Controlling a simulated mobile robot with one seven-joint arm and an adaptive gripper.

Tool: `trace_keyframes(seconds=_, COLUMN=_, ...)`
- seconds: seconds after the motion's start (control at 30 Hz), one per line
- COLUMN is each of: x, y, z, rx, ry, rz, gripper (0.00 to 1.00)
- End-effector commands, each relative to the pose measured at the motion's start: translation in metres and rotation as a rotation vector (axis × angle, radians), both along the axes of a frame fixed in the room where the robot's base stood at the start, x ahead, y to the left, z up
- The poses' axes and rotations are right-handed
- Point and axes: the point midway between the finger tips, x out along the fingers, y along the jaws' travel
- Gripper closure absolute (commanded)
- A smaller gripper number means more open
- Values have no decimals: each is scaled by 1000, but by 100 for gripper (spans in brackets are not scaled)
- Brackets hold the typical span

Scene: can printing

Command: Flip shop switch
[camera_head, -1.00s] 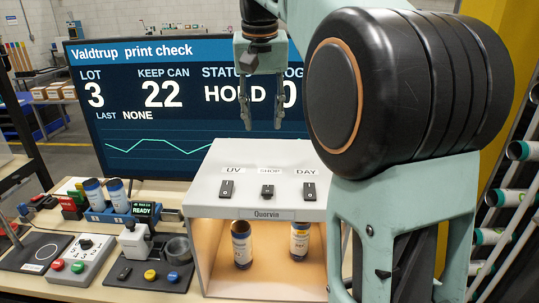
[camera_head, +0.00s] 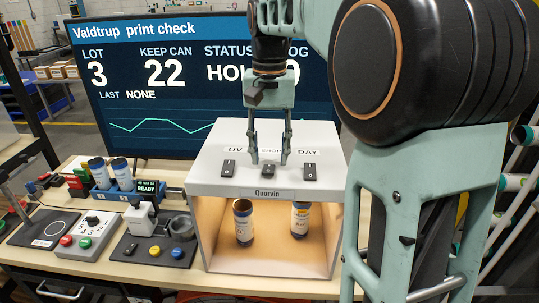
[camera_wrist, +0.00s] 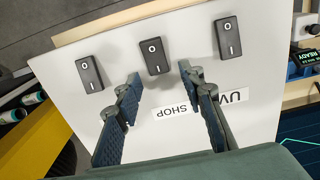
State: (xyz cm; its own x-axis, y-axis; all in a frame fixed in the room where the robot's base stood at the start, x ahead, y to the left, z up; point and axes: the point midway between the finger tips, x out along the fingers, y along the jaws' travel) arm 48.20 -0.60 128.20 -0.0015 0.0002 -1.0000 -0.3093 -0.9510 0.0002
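The shop switch is a black rocker in the middle of three on top of the white Quorvin box (camera_head: 208,187). It shows in the wrist view (camera_wrist: 155,57) with its O and I marks, above the SHOP label. My gripper (camera_head: 269,160) points down over the box top, just behind the switch in the head view. In the wrist view my gripper (camera_wrist: 160,73) has its fingers apart, one to each side of the switch, with nothing between them. Whether the fingertips touch the box top, I cannot tell. The fingers partly cover the labels.
The UV switch (camera_head: 228,170) and the DAY switch (camera_head: 310,172) flank the shop switch closely. Two cans stand in the lit box below, one open-topped can (camera_head: 243,222) at left. The large screen (camera_head: 150,75) stands behind the box and reads HOLD, partly covered.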

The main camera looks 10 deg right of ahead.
Motion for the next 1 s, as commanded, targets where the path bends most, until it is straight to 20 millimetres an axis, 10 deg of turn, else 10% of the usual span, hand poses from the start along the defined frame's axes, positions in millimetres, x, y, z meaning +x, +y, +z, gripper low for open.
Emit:
trace_keyframes(seconds=0.4, x=0, y=0, z=-10, rx=0, ry=-1, rz=0, gripper=64)
trace_keyframes(seconds=0.73, x=0, y=0, z=-10, rx=0, ry=-1, rz=0, gripper=99)
trace_keyframes(seconds=1.0, x=0, y=0, z=-12, rx=-13, ry=-39, rz=1, gripper=100)
